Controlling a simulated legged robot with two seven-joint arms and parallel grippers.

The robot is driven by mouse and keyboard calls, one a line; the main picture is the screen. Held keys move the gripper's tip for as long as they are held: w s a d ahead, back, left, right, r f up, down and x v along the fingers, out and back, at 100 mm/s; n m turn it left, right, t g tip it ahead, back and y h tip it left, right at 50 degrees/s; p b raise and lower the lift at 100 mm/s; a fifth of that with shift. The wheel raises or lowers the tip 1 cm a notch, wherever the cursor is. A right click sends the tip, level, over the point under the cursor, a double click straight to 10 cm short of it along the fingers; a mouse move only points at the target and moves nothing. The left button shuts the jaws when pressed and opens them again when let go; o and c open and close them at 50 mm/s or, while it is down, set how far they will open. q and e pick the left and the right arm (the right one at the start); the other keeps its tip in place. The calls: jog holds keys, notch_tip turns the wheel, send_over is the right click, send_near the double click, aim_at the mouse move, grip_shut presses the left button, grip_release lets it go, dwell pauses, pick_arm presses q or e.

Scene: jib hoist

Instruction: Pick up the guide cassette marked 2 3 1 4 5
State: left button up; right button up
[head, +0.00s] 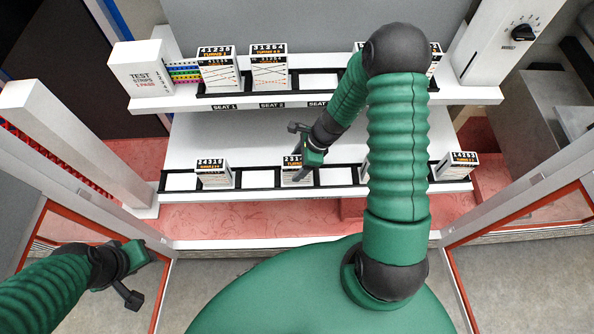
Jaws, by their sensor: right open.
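The cassette whose label begins 2 3 1 (291,178) stands in a slot of the lower rack, near its middle. It is a small white block with a black label on top; my gripper hides the end of its number. My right gripper (298,149) is open, its jaws apart just above and in front of this cassette in the picture. I cannot tell whether it touches the cassette. My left gripper (139,275) is low at the left, away from the racks, empty, with its fingers apart.
Other cassettes stand in the lower rack, at left (214,174) and right (457,166). The upper rack holds the cassettes 41235 (219,72) and 31254 (268,70). A test strips box (140,71) stands at upper left. My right arm hides part of both racks. White posts flank the bench.

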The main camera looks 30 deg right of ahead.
jog(key=x, duration=0.4)
jog(key=shift+a+r, duration=0.1)
jog(key=shift+a, duration=0.25)
jog(key=shift+d, duration=0.15)
jog(key=shift+w+d+f, duration=0.1)
jog(key=shift+d+f, duration=0.15)
jog(key=shift+d, duration=0.3)
jog(key=c, duration=0.3)
jog(key=shift+a+r, duration=0.1)
jog(key=shift+a, duration=0.4)
jog(key=c, duration=1)
grip_shut()
jog(key=shift+d, duration=0.35)
